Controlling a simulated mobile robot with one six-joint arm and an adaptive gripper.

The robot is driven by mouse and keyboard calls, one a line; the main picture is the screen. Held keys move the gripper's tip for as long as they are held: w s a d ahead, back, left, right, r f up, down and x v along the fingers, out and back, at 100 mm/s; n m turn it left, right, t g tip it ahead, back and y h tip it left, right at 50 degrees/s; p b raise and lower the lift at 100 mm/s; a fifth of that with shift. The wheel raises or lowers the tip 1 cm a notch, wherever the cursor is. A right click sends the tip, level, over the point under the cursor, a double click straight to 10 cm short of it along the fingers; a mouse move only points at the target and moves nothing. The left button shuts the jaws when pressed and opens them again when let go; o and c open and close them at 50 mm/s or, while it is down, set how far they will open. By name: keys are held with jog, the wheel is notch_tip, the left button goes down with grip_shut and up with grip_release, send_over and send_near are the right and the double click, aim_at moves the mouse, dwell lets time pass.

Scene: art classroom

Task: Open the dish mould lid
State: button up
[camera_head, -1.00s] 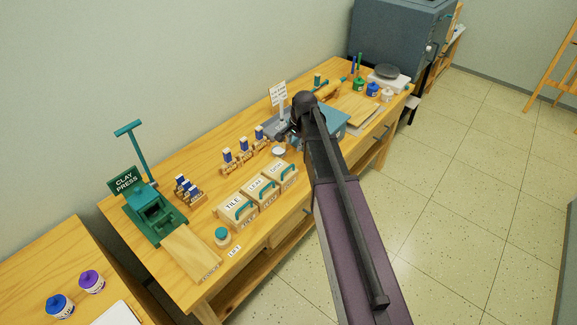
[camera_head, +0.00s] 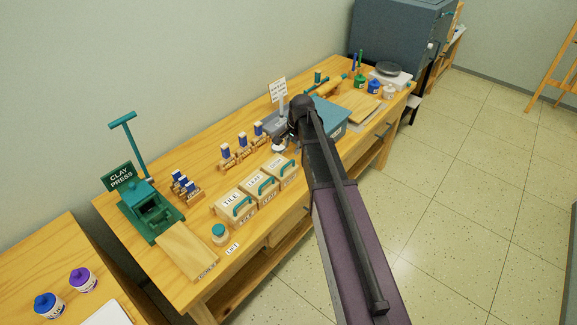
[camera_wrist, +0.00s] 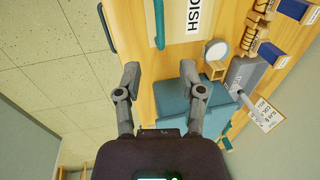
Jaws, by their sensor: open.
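The dish mould (camera_head: 276,164) is the rightmost of three wooden lidded boxes on the bench in the head view. Its lid has a white label and a teal handle (camera_head: 288,170), and looks closed. In the wrist view its DISH label (camera_wrist: 194,14) and teal handle (camera_wrist: 159,25) are at the top edge, with the rest cut off. My gripper (camera_wrist: 160,72) is open and empty, with its fingers apart and the handle beyond their tips. In the head view my gripper is small and dark, just behind the dish mould, partly hidden by my arm.
The tile mould (camera_head: 232,203) and leaf mould (camera_head: 262,185) stand left of the dish mould. Small wooden racks with blue-and-white stamps (camera_head: 243,141) are behind. A blue-grey box (camera_head: 333,112) stands right, beside my arm. A green clay press (camera_head: 150,212) is at the left.

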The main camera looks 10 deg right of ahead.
aim_at(288, 164)
jog(key=shift+w+a+f+b, duration=0.15)
jog(key=shift+w+f+b, duration=0.1)
jog(key=shift+f+b, duration=1.15)
jog(key=shift+w+a+f+b, duration=0.2)
jog(key=shift+f+b, duration=1.1)
jog(key=shift+f, duration=0.2)
jog(key=shift+w+a+f+b, duration=0.15)
jog(key=shift+w+f+b, duration=0.1)
jog(key=shift+f+b, duration=1.15)
jog(key=shift+c, duration=0.2)
grip_shut()
